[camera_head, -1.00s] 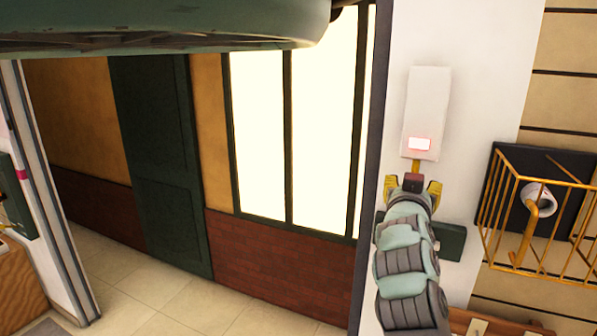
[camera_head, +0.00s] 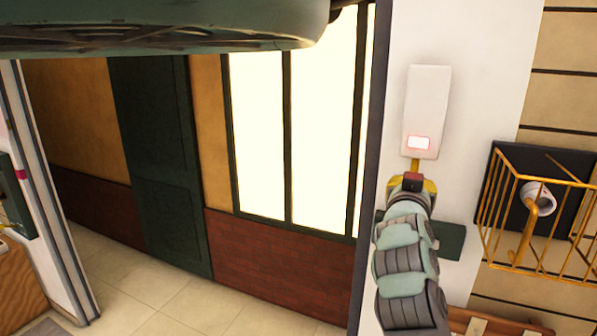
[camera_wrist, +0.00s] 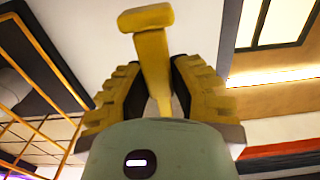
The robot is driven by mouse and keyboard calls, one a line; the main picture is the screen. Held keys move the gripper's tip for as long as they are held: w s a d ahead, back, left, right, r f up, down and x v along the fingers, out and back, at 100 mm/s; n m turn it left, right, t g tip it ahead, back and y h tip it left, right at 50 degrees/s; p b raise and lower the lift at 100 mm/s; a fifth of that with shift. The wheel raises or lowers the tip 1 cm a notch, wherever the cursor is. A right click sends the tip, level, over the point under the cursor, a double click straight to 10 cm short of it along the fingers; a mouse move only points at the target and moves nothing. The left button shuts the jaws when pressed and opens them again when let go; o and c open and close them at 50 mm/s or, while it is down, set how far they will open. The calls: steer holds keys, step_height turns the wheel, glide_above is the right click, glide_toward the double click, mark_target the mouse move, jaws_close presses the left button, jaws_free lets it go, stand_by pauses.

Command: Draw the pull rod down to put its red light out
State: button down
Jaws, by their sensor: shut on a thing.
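A white box (camera_head: 427,105) is fixed on the white wall, with a lit, red-rimmed light (camera_head: 419,143) on its lower front. The yellow pull rod (camera_head: 415,165) comes out below the box. In the wrist view the pull rod (camera_wrist: 152,55) shows as a yellow stem with a short crossbar at its end. My gripper (camera_head: 412,183) is just under the box, shut on the pull rod. In the wrist view the dark pads of my gripper (camera_wrist: 157,75) lie on both sides of the stem, and the crossbar sticks out beyond the fingertips.
A yellow wire cage (camera_head: 540,215) around a white lamp-like part stands out from the wall to the right. A dark green plate (camera_head: 450,242) is on the wall behind my arm. A bright window (camera_head: 320,120) is to the left.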

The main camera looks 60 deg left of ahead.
steer(key=shift+f+b, duration=1)
steer(key=shift+b, duration=0.15)
steer(key=shift+r, duration=0.9)
steer(key=shift+c, duration=0.3)
jaws_free()
steer(key=p+v, duration=0.1)
steer(key=v, duration=0.6)
steer(key=shift+s, duration=0.3)
stand_by(0.7)
